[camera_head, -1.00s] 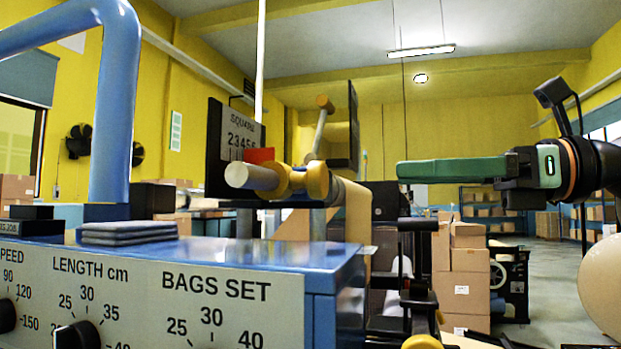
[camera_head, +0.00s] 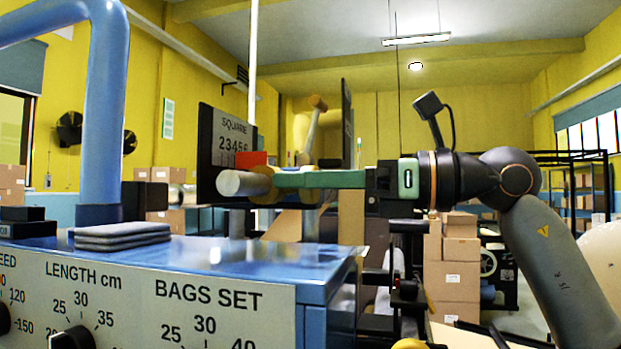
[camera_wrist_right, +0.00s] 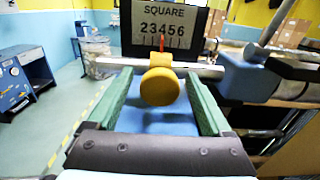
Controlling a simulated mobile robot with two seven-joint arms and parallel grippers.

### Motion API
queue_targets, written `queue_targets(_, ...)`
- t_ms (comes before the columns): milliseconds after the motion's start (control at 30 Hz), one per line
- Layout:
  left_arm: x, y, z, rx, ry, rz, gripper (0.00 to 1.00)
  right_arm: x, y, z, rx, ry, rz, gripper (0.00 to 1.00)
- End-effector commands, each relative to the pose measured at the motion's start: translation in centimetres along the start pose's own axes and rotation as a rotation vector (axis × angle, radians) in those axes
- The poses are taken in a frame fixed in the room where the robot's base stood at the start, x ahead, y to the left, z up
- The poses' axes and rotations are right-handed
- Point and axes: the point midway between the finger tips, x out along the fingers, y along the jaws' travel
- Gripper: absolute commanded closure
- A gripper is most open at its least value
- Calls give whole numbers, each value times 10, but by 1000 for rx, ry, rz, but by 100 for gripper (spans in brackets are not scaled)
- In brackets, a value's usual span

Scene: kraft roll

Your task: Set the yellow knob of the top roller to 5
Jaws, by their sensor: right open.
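The yellow knob (camera_wrist_right: 160,86) sits on a pale horizontal bar under a dark plate marked SQUARE (camera_wrist_right: 163,22) with the numbers 2 to 6. A red pointer (camera_wrist_right: 162,43) rises above the knob and stands about under the 4. My right gripper (camera_head: 280,180) is open, its green fingers reaching in from the right. In the right wrist view the fingers lie either side of the knob, with a gap on both sides. In the head view the fingers partly hide the knob (camera_head: 262,188). My left gripper is not in view.
A blue machine cabinet (camera_head: 215,258) with a dial panel (camera_head: 150,305) fills the front left, and a blue pipe (camera_head: 104,110) rises from it. Stacked cartons (camera_head: 455,275) stand behind at the right. A blue block (camera_wrist_right: 248,80) on the bar is right of the gripper.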

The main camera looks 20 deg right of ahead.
Motion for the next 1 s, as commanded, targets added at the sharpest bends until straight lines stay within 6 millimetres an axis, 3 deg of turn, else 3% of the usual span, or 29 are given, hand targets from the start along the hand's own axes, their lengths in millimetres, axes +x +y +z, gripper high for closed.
queue_targets(67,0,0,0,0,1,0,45,0,0,0,0,0,0,16)
queue_targets(800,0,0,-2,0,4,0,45,-1,0,0,0,0,-1,99)
queue_targets(1000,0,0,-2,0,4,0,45,-1,0,0,0,0,-1,100)
